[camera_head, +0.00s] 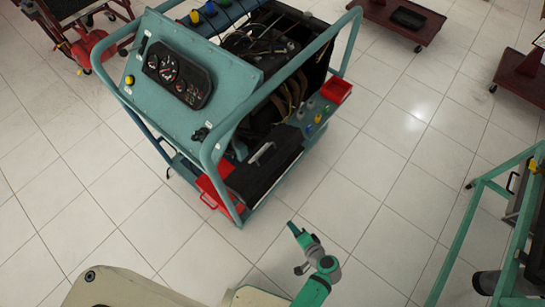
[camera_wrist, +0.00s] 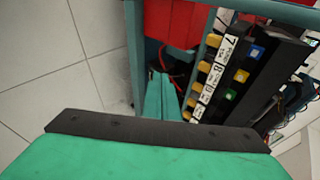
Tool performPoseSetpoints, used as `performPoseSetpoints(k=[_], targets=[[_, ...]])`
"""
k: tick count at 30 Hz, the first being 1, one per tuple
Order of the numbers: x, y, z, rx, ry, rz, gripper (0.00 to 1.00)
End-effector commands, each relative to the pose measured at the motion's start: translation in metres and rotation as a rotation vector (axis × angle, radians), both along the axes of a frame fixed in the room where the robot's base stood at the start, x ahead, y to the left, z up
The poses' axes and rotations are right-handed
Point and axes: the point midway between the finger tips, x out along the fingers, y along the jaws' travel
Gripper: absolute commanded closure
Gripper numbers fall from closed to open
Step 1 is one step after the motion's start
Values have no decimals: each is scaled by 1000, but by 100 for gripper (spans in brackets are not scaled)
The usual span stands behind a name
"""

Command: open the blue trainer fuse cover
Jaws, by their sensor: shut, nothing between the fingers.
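The blue trainer (camera_head: 215,135) is a teal tubular frame with a gauge panel, at the upper middle of the head view. A dark box-like cover (camera_head: 262,175) with a pale handle (camera_head: 262,152) sits low at its near right side. I cannot tell whether this is the fuse cover, or how far it is raised. In the wrist view, a black strip (camera_wrist: 240,75) carries yellow, blue and green blocks beside a white numbered label (camera_wrist: 213,75). My gripper (camera_head: 293,228) is shut and empty, apart from the trainer's near side in the head view. Its teal fingers (camera_wrist: 160,97) also show in the wrist view.
A red tray (camera_head: 207,192) is at the trainer's lower front and another red tray (camera_head: 336,90) at its right. A green frame (camera_head: 465,220) stands at the right. Red carts (camera_head: 400,20) are behind. Tiled floor is clear between the trainer and the green frame.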

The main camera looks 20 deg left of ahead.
Motion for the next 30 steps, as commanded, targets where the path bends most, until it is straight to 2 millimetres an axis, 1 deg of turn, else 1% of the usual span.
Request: performPoseSetpoints(k=[1,2,3,5,6,10,12,15,18,23,26,30], targets=[[21,5,9,75,-8,18,100],[31,9,16,123,-13,31,100],[44,14,26,188,-24,52,100],[64,20,45,284,-45,83,100],[75,23,58,346,-62,106,100],[107,27,104,522,-133,180,100],[119,26,126,594,-170,213,100],[130,24,150,667,-215,250,100],[135,23,163,706,-242,271,100],[139,30,168,723,-251,282,100],[143,43,169,721,-250,283,100],[152,67,171,721,-249,284,100]])
